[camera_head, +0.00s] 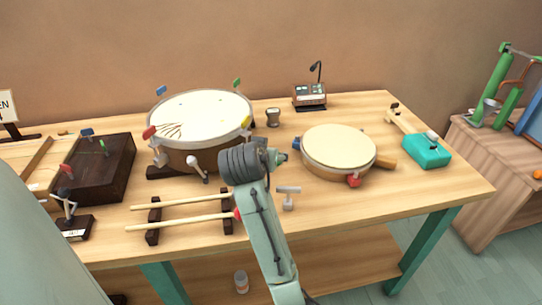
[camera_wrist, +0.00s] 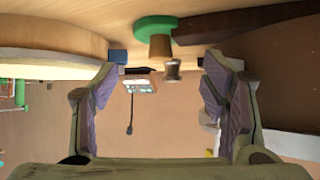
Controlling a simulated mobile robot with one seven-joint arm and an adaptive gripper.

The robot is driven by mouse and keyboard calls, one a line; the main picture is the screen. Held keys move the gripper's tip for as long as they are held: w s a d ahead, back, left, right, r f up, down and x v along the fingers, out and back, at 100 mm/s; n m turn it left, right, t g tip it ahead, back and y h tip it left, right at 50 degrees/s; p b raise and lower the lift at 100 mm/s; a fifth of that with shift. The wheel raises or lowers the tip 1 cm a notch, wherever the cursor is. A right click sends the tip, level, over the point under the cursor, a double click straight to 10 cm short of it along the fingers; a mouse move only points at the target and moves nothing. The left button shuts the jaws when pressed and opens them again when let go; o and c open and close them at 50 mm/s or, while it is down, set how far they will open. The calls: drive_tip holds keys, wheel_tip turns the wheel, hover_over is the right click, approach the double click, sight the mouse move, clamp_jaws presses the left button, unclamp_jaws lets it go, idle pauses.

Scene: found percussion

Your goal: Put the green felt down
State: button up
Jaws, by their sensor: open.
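In the wrist view, which shows the bench upside down, a green disc with a tan tapered stub, seemingly the green felt (camera_wrist: 154,27), rests on the bench top beside a dark wooden block. Its stub points away from the bench top. My gripper (camera_wrist: 160,80) is open, and nothing shows held between its fingers. The green felt appears in the gap between the fingers, toward the top of the picture, with no finger visibly touching it. In the head view my gripper (camera_head: 262,152) is over the bench between the drum and the tambourine, and the felt is hidden there.
The large drum (camera_head: 200,104) with coloured tabs stands left of my gripper, the tambourine (camera_head: 338,146) right. A small cup (camera_head: 273,117) and a boxed device (camera_head: 310,95) are behind. Two sticks on a rack (camera_head: 185,223) lie in front. The bench's front right is clear.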

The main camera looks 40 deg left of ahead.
drive_tip(key=p+x, duration=0.1)
drive_tip(key=x, duration=0.5)
drive_tip(key=shift+w+a+f, duration=0.15)
drive_tip(key=shift+w, duration=0.05)
drive_tip(key=c, duration=1.4)
